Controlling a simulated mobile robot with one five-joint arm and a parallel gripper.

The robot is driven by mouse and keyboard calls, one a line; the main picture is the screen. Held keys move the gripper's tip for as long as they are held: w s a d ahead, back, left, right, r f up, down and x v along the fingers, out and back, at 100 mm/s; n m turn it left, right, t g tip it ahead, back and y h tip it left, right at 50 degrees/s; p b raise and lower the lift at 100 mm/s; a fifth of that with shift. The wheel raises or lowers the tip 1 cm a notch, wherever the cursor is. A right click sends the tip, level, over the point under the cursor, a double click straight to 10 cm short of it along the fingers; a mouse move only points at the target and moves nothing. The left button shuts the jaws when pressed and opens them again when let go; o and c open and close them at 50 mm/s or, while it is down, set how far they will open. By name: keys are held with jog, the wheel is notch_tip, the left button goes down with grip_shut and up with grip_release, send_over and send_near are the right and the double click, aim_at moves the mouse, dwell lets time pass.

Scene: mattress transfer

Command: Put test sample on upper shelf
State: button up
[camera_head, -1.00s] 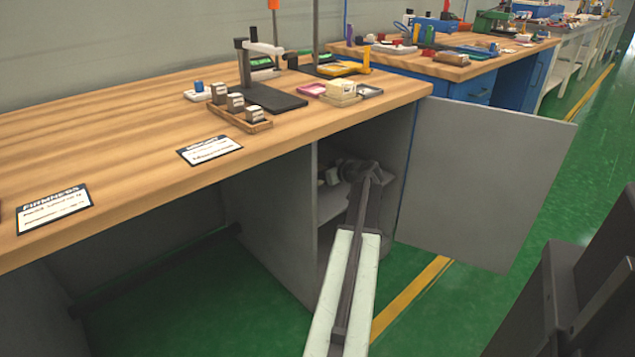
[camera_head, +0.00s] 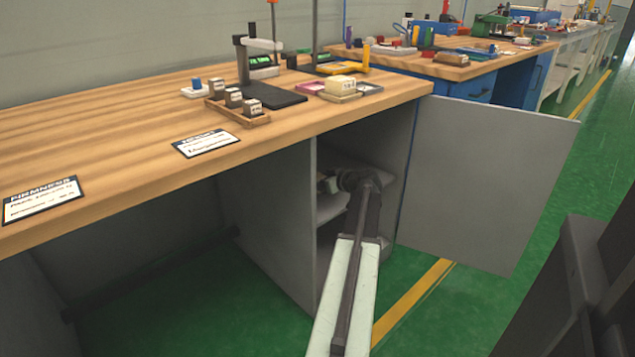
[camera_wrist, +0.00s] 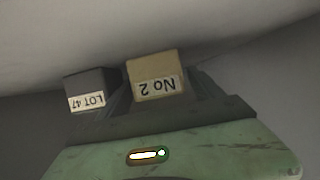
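A tan block labelled "No 2" (camera_wrist: 154,72) and a dark block labelled "LOT 47" (camera_wrist: 88,88) show upside down in the wrist view, against a pale surface. I cannot tell which is the test sample. My gripper (camera_wrist: 160,105) shows as dark, tapering parts above a green body, directly in front of the tan block. The dark block is to the left. The fingertips and any grip on the tan block are unclear. In the head view, my gripper (camera_head: 329,183) is inside the open cabinet, just above the pale upper shelf (camera_head: 331,208), partly hidden by my arm.
The cabinet door (camera_head: 485,180) stands open to the right. The cabinet's left side panel (camera_head: 275,225) is close to my arm. The wooden worktop (camera_head: 100,150) overhangs the cabinet and carries a tray of small blocks (camera_head: 258,121) and instruments.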

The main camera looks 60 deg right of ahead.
jog(key=shift+r, duration=0.1)
jog(key=p+v, duration=0.4)
jog(key=v, duration=0.7)
jog(key=shift+s+r+p, duration=0.1)
jog(key=shift+s+p, duration=0.05)
jog(key=shift+p, duration=0.2)
jog(key=shift+s+a, duration=0.15)
jog(key=shift+s, duration=0.2)
